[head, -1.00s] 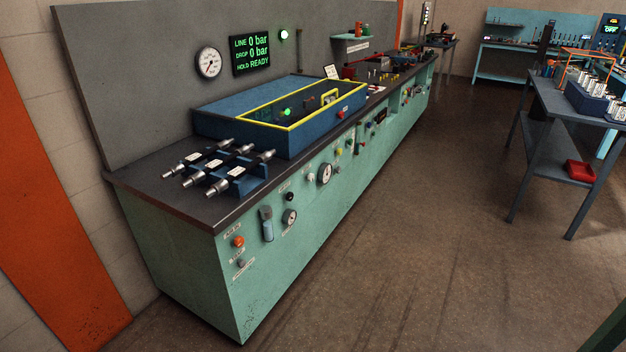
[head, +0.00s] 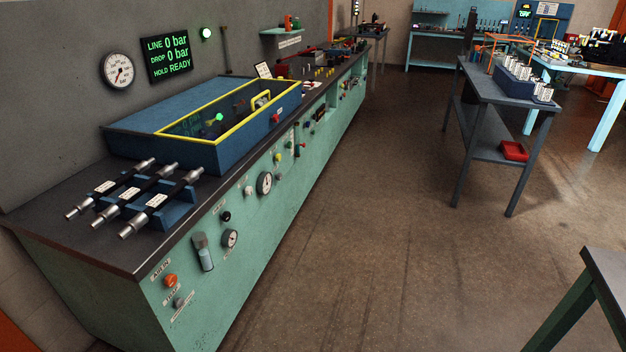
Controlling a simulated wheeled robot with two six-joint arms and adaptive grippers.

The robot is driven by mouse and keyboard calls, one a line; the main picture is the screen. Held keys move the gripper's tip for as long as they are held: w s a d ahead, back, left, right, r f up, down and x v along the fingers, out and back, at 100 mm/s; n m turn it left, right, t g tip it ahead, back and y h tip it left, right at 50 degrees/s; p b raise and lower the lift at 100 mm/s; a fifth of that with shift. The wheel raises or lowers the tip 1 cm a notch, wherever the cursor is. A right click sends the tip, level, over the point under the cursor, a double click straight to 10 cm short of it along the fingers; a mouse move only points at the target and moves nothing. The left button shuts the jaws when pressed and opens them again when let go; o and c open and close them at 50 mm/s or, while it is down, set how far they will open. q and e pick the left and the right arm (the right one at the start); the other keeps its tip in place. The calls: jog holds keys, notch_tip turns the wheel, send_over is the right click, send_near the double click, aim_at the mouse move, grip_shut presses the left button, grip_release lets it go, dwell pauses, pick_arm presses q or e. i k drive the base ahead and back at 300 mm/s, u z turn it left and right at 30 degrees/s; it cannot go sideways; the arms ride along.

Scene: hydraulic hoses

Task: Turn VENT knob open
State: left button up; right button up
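The green test bench (head: 120,290) runs from the lower left to the back, and its front panel carries several knobs and gauges. They include an orange knob (head: 171,280), a grey knob (head: 179,303), a black knob (head: 226,216), a white knob (head: 248,190) and a yellow knob (head: 277,157). The labels are too small to read, so I cannot tell which knob is VENT. The wall display (head: 168,58) reads LINE 0 bar, DROP 0 bar, HOLD READY. Neither of my grippers is in view.
A blue box with a yellow-framed clear lid (head: 120,152) and a rack of hoses (head: 180,212) sit on the bench top. A grey table (head: 500,85) stands at the right, another table (head: 603,270) at the lower right. The floor between is clear.

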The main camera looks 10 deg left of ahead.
aim_at(248, 190)
jog(key=z, duration=0.65)
jog(key=i, duration=1.15)
jog(key=z, duration=0.35)
jog(key=i, duration=1.2)
jog(key=u, duration=0.75)
jog(key=i, duration=0.8)
jog(key=u, duration=0.85)
